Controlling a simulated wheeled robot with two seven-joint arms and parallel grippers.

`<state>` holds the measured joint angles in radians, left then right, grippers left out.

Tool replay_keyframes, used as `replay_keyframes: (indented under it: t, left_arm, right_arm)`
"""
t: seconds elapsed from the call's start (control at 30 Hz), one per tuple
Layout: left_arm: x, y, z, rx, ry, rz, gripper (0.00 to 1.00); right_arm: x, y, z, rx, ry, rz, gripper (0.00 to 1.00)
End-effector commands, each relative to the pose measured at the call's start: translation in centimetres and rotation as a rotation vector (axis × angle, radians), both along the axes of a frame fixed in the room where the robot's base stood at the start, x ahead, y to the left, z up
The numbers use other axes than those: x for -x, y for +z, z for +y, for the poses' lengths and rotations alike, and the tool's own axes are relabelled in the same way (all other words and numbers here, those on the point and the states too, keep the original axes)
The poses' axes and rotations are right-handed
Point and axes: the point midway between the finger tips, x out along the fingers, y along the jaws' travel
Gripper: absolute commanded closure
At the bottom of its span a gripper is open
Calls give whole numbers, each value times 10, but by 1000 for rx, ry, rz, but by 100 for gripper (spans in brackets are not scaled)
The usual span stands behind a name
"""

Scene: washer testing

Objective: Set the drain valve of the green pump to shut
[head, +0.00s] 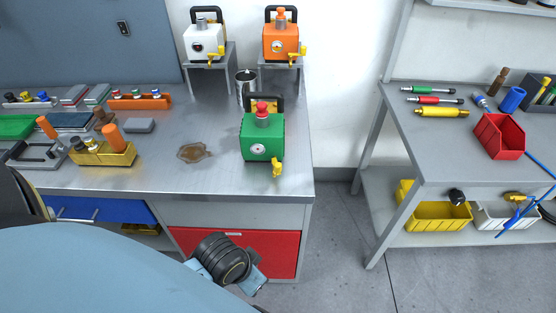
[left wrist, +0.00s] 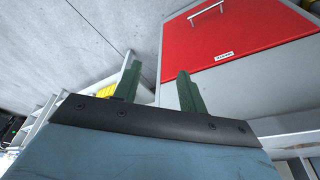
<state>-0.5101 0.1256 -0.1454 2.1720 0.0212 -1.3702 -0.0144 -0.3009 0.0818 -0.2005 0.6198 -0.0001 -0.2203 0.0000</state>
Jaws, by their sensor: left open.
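The green pump (head: 262,136) stands upright near the front right edge of the steel bench, with a red cap, a black handle and a round dial. Its yellow drain valve (head: 277,168) sticks out low at its front right; the lever is too small to tell its setting. My left gripper (left wrist: 158,70) shows in the left wrist view with its two green fingers apart and nothing between them. It is below bench height, facing the red drawer (left wrist: 235,28), away from the pump. In the head view I cannot make out its fingers. My right gripper is not in view.
A white pump (head: 204,43) and an orange pump (head: 281,42) stand on risers behind. A metal can (head: 246,82) is behind the green pump; a brown puddle (head: 194,152) lies left of it. A second table (head: 440,150) stands right, across a floor gap.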

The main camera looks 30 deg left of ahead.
Motion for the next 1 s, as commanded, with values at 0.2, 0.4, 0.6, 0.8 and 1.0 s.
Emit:
replay_keyframes:
  t: [0.2, 0.4, 0.6, 0.8, 1.0]
  left_arm:
    - [-29, 71, -24, 32, -193, -58, 58]
    - [-60, 90, -46, 37, -431, -73, 58]
    - [-99, 104, -58, -2, -708, -65, 58]
    - [-150, 127, -42, -95, -1010, -3, 58]
    - [-199, 169, 5, -189, -1211, 101, 58]
  right_arm:
    - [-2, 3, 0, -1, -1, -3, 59]
    - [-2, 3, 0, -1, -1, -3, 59]
    - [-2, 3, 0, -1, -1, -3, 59]
    - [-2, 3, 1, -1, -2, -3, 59]
    - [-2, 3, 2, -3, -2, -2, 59]
